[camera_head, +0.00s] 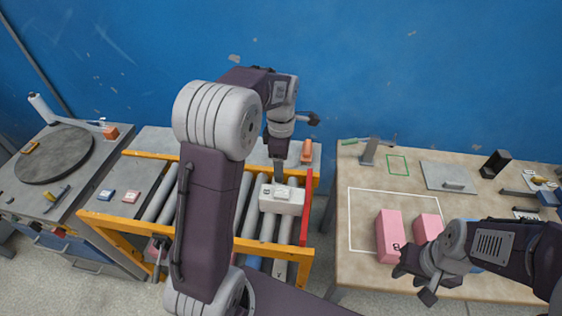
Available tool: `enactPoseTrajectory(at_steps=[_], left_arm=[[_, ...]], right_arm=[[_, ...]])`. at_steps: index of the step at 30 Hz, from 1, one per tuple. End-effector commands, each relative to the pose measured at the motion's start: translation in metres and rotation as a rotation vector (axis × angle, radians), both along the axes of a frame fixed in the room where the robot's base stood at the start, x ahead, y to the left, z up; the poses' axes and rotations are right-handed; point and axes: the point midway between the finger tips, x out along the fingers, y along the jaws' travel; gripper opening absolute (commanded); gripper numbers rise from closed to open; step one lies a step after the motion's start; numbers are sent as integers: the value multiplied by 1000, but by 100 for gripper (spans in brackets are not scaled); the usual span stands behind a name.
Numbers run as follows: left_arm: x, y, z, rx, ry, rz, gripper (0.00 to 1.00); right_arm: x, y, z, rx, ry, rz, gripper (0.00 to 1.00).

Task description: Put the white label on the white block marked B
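A white block (281,204) lies on the roller conveyor, near its right rail. It has a small dark mark on it, too small to read for sure. A paler, greyish patch shows on its top, and I cannot tell if it is the white label. My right gripper (413,284) is open and seems empty, over the front of the right table, by the pink blocks (389,236).
The conveyor has a yellow frame (125,240) and a red rail (306,208). The right table (365,290) bears a white outline, a grey plate (448,177) and a dark upright block (495,164).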

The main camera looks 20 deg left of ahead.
Motion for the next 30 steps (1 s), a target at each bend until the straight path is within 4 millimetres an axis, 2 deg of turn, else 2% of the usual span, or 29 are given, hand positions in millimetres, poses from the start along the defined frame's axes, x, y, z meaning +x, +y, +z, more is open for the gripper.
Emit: enactPoseTrajectory(at_steps=[5, 8, 11, 15, 18, 21, 24, 30], left_arm=[[-1, 0, 4, 0, 0, -12, 66], [-15, -6, -2, -2, -8, -181, 66], [-46, -17, -17, 1, -31, -571, 66], [-98, -30, -39, 28, -69, -1176, 66], [-129, -35, -51, 54, -85, -1510, 66], [-148, -37, -58, 73, -90, -1713, 66], [-155, -37, -61, 83, -93, -1795, 66], [-156, -37, -62, 82, -91, -1802, 66]], right_arm=[[0, 0, 0, 0, 0, 0, 36], [0, 0, 0, 0, 0, 0, 36], [0, 0, 0, 0, 0, 0, 36], [0, 0, 0, 0, 0, 0, 36], [0, 0, 0, 0, 0, 0, 36], [0, 0, 0, 0, 0, 0, 36], [0, 0, 0, 0, 0, 0, 36], [0, 0, 0, 0, 0, 0, 36]])
